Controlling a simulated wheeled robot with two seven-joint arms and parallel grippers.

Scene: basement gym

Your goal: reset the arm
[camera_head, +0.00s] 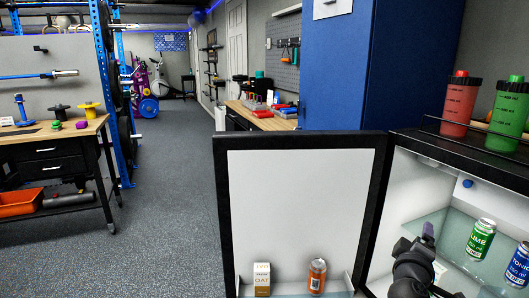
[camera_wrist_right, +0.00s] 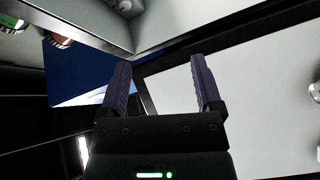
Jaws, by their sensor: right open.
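My right gripper (camera_head: 428,236) is at the lower right of the head view, inside the open fridge in front of its glass shelf (camera_head: 440,225). In the right wrist view its two fingers (camera_wrist_right: 161,85) stand apart with nothing between them. A green lime can (camera_head: 480,240) stands on the shelf to the right of the gripper, apart from it. A blue tonic can (camera_head: 518,265) stands farther right, cut by the picture edge. My left gripper does not show.
The open fridge door (camera_head: 222,200) stands left of my right arm, its bin holding an oat carton (camera_head: 262,280) and an orange can (camera_head: 317,277). Red (camera_head: 459,105) and green (camera_head: 508,115) shaker bottles stand on the fridge top. A workbench (camera_head: 50,135) is at the left; floor between is clear.

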